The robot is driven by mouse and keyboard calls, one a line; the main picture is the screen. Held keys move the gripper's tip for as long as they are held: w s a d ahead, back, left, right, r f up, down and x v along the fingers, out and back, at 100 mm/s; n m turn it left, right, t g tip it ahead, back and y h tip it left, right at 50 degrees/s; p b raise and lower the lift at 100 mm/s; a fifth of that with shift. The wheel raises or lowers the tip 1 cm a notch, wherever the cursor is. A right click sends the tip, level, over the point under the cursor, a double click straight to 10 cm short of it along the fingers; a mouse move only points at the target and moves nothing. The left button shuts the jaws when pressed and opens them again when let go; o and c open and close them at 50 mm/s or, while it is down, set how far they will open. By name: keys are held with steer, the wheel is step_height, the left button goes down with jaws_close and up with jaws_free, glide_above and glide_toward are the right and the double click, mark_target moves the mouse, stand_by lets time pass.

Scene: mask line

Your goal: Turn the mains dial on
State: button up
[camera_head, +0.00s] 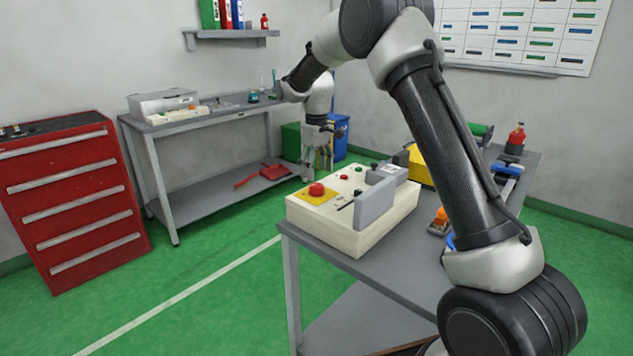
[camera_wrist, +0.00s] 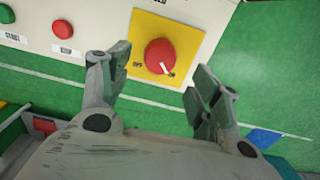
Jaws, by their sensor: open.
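The mains dial is a round red knob (camera_head: 317,189) on a yellow plate (camera_head: 310,199) at the left end of a cream control box (camera_head: 345,238). The red knob also shows in the wrist view (camera_wrist: 160,56), with a small "OFF" label at its lower left. A white mark sits at its lower right edge; I cannot tell its setting. My gripper (camera_head: 317,172) points down near the box's far edge. In the wrist view its open, empty fingers (camera_wrist: 162,66) appear on either side of the knob, with no visible contact.
A grey upright plate (camera_head: 374,207) stands on the box, right of the dial. Green (camera_wrist: 6,13) and red (camera_wrist: 62,29) buttons lie left of the dial in the wrist view. The grey table (camera_head: 385,270) holds other items at right. Green floor is clear to the left.

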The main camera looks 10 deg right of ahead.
mark_target(316, 185)
step_height(316, 185, up, 6)
steer(key=shift+r, duration=0.25)
steer(key=s+f+m, duration=0.2)
steer(key=s+f, duration=0.2)
steer(key=s+d+r+m+t, duration=0.1)
steer(key=s+d+r, duration=0.2)
steer(key=s, duration=1)
steer(key=s+d+r+m+t, duration=0.2)
steer(key=s+d+r, duration=0.2)
steer(key=s, duration=0.9)
steer(key=s+d+r+m+t, duration=0.1)
steer(key=s+d+r, duration=0.3)
steer(key=s, duration=0.9)
steer(key=d+m, duration=0.1)
steer(key=d, duration=0.2)
steer(key=shift+d, duration=0.25)
